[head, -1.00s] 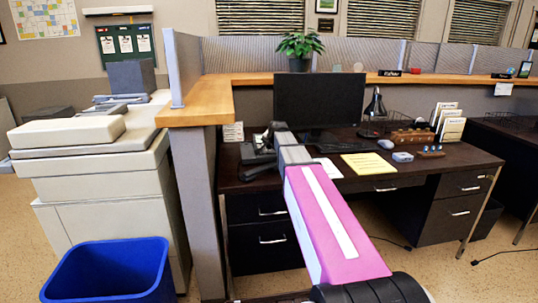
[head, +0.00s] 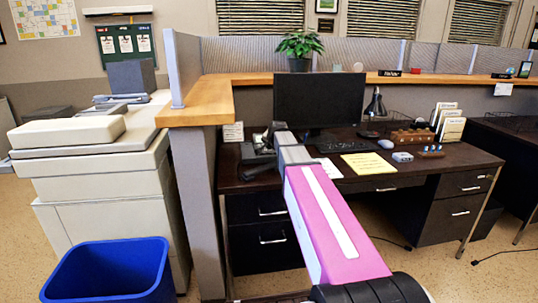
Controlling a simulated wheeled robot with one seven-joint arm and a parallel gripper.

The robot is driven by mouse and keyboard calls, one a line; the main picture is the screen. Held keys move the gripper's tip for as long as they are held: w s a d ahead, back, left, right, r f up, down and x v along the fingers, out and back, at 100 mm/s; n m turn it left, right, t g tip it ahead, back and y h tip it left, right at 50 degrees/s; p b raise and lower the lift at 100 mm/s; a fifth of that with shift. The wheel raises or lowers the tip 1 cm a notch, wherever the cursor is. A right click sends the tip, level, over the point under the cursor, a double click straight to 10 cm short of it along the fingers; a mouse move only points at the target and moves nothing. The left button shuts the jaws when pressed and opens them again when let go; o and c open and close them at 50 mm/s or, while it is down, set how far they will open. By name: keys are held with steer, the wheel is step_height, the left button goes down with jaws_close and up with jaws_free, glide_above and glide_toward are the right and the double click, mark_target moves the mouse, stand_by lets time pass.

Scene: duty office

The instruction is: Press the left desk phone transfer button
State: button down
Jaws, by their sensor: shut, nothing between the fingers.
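A dark desk phone (head: 253,157) sits at the left end of the dark desk, left of the black monitor. My pink and white arm reaches over the desk to it. My gripper (head: 269,138) is small and dark at the far end of the arm, over or beside the phone. It is shut and seems empty. The fingertips blend with the dark phone, so I cannot tell whether they touch it. The phone's buttons are too small to make out, and my arm hides part of its right side.
The desk (head: 440,165) also holds a monitor (head: 318,101), a yellow pad (head: 369,166), a mouse (head: 386,144) and a paper rack. A wood-topped partition (head: 195,100) stands left of the desk. A blue bin (head: 107,270) and a copier (head: 92,165) are farther left.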

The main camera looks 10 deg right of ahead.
mark_target(270, 153)
steer(key=shift+f, duration=0.2)
stand_by(0.4)
steer(key=shift+f, duration=0.25)
steer(key=shift+f, duration=0.35)
stand_by(0.9)
steer(key=shift+r, duration=0.85)
steer(key=shift+r, duration=0.1)
steer(key=shift+r, duration=2.4)
stand_by(0.8)
